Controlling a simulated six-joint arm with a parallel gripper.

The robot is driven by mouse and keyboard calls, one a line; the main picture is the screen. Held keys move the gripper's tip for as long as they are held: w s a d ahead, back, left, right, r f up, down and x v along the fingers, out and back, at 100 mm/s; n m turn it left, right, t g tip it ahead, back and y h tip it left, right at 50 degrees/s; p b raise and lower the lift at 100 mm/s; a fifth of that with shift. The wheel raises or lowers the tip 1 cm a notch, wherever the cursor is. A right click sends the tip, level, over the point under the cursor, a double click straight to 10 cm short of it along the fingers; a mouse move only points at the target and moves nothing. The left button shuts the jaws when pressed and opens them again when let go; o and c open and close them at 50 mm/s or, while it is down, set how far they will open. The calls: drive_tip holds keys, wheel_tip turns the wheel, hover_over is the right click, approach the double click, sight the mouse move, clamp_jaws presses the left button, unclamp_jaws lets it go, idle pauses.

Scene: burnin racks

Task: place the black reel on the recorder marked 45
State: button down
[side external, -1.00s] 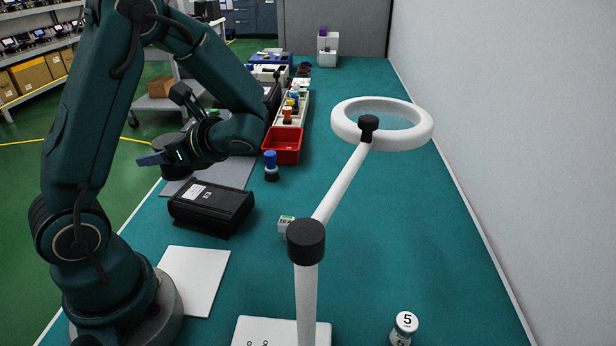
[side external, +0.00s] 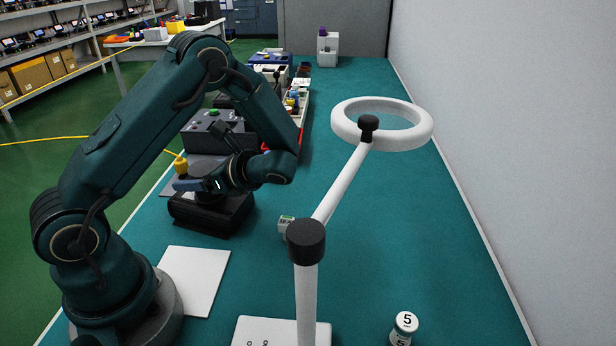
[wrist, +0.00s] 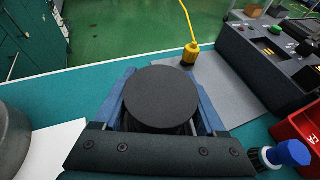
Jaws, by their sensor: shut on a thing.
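My gripper (side external: 194,185) hangs low over the black box-shaped unit (side external: 205,218), in front of much of that unit in the side view. In the wrist view, a round black disc, the black reel (wrist: 160,98), sits between the two blue fingers, and my gripper is shut on it. The reel cannot be made out clearly in the side view. A dark grey machine with a green button (side external: 214,113) stands beyond my gripper and also shows at the right of the wrist view (wrist: 262,55). I cannot read a 45 on either unit.
A grey mat (wrist: 222,92) lies beside the reel, with a yellow plug and cable (wrist: 190,50). A blue-topped piece (wrist: 290,152) and a red bin (wrist: 305,130) are at the right. A white ring lamp (side external: 345,130) rises over the bench, whose right side is mostly clear.

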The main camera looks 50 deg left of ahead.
drive_tip(key=shift+f, duration=0.1)
unclamp_jaws()
